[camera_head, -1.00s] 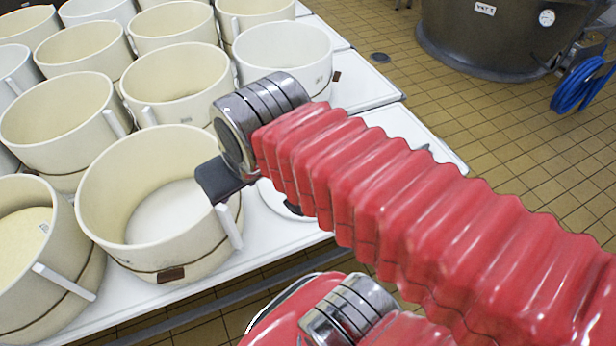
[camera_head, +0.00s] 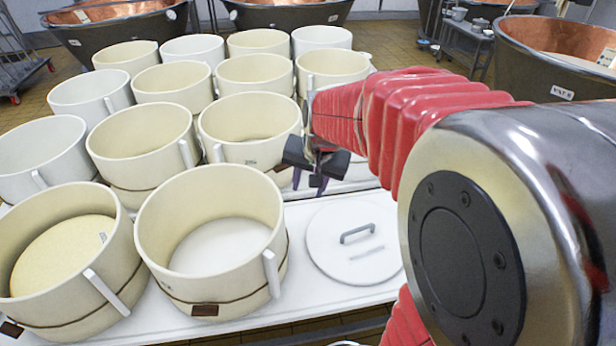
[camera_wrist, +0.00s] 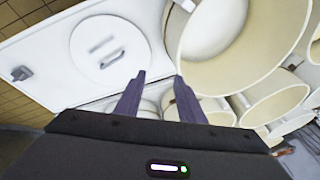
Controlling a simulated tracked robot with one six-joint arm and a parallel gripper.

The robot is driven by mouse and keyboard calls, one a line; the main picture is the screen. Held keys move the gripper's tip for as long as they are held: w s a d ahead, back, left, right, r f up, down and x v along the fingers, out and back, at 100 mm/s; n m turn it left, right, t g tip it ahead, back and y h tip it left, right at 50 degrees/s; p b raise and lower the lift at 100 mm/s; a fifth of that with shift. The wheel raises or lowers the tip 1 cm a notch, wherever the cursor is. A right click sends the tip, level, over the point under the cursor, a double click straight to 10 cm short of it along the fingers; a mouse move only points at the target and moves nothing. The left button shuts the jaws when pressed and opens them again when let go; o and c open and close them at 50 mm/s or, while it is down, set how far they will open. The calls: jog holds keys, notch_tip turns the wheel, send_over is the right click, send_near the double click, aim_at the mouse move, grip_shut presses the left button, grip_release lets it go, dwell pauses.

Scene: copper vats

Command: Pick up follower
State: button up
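The follower (camera_head: 330,250) is a white round disc with a grey bar handle (camera_head: 357,233). It lies flat on the white table, to the right of the nearest empty mould. In the wrist view the follower (camera_wrist: 110,62) shows whole at upper left, beyond my fingertips. My gripper (camera_head: 318,182) hangs above the table behind the follower in the head view, its dark fingers pointing down. In the wrist view my gripper (camera_wrist: 160,80) has two fingers spread apart with nothing between them. It is clear of the follower.
Several cream moulds (camera_head: 215,195) crowd the table to the left and behind. One mould at the near left holds a yellowish disc (camera_head: 62,255). Copper vats (camera_head: 115,20) stand at the back. The white table (camera_head: 300,295) is bare around the follower.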

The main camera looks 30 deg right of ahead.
jog(key=w+d+f+m+g, duration=0.1)
jog(key=w+d+f+m, duration=0.45)
jog(key=d+f, duration=0.7)
jog(key=m, duration=0.5)
send_near(359, 229)
notch_tip(359, 229, up, 3)
jog(key=shift+a+f+g, duration=0.15)
jog(key=shift+g, duration=0.25)
jog(key=f, duration=0.2)
jog(key=w+f, duration=0.1)
jog(key=f, duration=0.5)
jog(key=shift+w, duration=0.3)
jog(key=shift+f, duration=0.2)
jog(key=shift+w+d+f, duration=0.1)
jog(key=shift+w+f, duration=0.1)
jog(key=shift+f, duration=0.65)
jog(key=shift+w+d+f, duration=0.1)
jog(key=shift+w+f, duration=0.1)
jog(key=shift+f, duration=0.65)
jog(key=shift+w+d+f, duration=0.1)
jog(key=shift+w+f, duration=0.1)
jog(key=shift+f, duration=0.65)
